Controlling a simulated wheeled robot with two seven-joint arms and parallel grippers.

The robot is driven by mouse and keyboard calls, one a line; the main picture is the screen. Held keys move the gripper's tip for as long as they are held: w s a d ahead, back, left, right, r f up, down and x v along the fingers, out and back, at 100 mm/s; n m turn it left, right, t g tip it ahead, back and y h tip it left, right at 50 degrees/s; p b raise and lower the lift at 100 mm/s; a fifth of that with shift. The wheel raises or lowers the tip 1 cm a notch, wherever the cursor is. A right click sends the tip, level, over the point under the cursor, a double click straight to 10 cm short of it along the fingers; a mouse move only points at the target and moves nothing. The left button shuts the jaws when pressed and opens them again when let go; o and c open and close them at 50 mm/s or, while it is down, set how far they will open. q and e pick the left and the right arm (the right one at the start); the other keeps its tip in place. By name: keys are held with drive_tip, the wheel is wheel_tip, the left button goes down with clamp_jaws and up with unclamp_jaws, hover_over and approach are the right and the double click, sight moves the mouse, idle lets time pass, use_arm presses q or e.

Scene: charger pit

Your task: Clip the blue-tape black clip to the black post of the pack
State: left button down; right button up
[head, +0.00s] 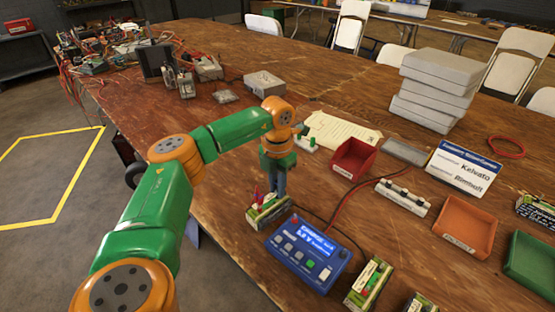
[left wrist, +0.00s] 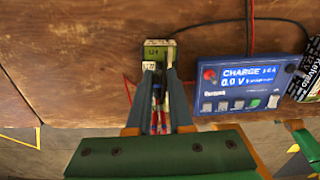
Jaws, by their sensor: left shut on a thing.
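The battery pack (head: 268,212) stands near the table's front edge, left of the blue charger (head: 307,255). My left gripper (head: 278,190) points down at this pack. In the left wrist view the pack (left wrist: 157,50) lies just beyond the fingertips. My left gripper (left wrist: 155,75) is shut on a small dark clip (left wrist: 158,92) with a bit of blue on it. A red part shows beside the gripper at the pack in the head view. The pack's posts are mostly hidden, and I cannot tell whether the clip touches the black post. My right gripper is not in view.
The charger's screen in the left wrist view (left wrist: 250,88) reads CHARGE and 0.0 V. Other packs (head: 369,284) stand to its right. A red bin (head: 354,158), an orange tray (head: 465,222) and a white sign (head: 464,174) lie further back. A dark cable curves behind the charger.

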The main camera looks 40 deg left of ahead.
use_arm(q)
drive_tip(key=c, duration=0.7)
unclamp_jaws()
drive_tip(key=shift+c, duration=0.2)
drive_tip(key=shift+o, duration=1.1)
drive_tip(key=shift+r, duration=0.1)
wheel_tip(320, 180, up, 8)
drive_tip(key=p, duration=0.7)
drive_tip(key=shift+f+p, duration=0.2)
drive_tip(key=shift+p, duration=0.1)
drive_tip(key=shift+f, duration=0.15)
